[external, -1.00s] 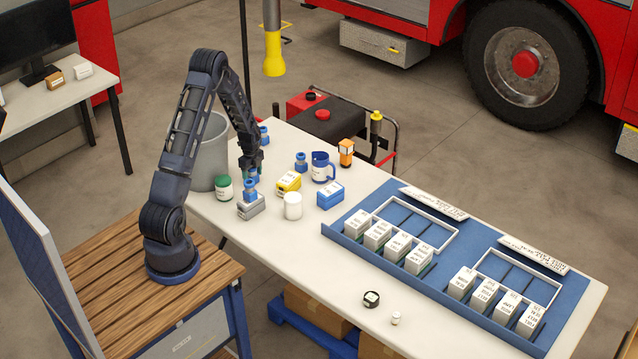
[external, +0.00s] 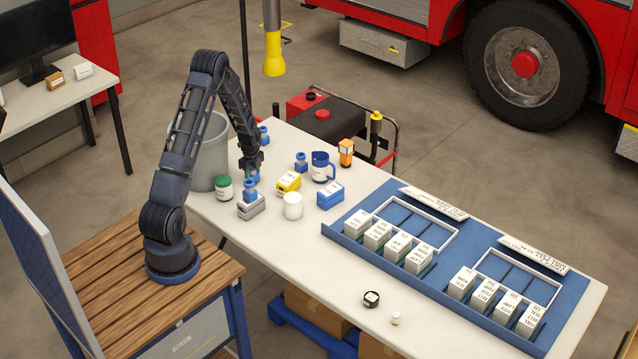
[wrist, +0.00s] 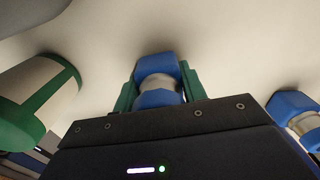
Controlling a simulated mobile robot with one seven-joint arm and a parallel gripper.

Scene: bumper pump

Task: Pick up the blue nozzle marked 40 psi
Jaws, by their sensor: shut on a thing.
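My gripper (external: 251,170) is low at the far left end of the white table. In the wrist view its green fingers (wrist: 160,92) are shut on a blue nozzle (wrist: 156,67) with a silver band around its middle. No marking on this nozzle can be read. Another nozzle (wrist: 294,108) shows at the right of the wrist view.
A green-and-white jar (external: 223,188), a grey box (external: 251,208), a yellow box (external: 289,182) and a white cup (external: 293,206) stand close by. A blue jug (external: 321,168) and blue box (external: 330,195) are further right. A grey bin (external: 208,160) is behind my arm.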

